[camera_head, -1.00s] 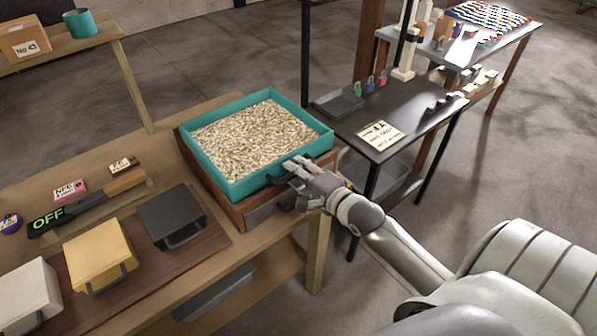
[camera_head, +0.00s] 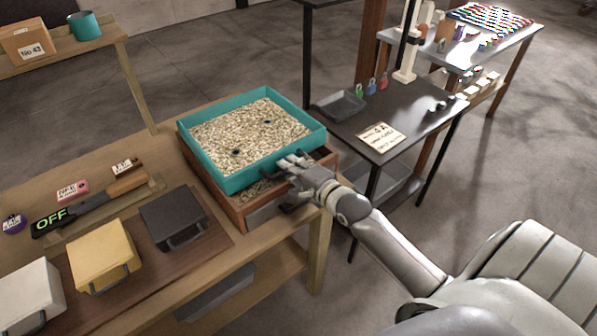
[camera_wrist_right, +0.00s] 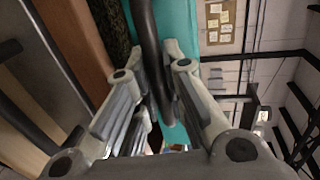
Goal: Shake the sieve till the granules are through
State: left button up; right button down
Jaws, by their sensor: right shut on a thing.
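The right wrist view shows the handle between the fingers and the teal wall (camera_wrist_right: 178,30) behind. My left gripper is not in view.
On the same bench are a dark box (camera_head: 172,212), a yellow box (camera_head: 100,255), a white box (camera_head: 28,290) and a black bar reading OFF (camera_head: 60,218). A dark table (camera_head: 420,115) with a sign stands close on the right.

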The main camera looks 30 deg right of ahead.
jog(key=shift+w+r, duration=0.1)
jog(key=shift+w, duration=1)
jog(key=c, duration=1.9)
grip_release()
jog(key=o, duration=0.4)
jog(key=shift+w, duration=0.25)
jog(key=shift+s, duration=0.1)
jog(key=v, duration=1.2)
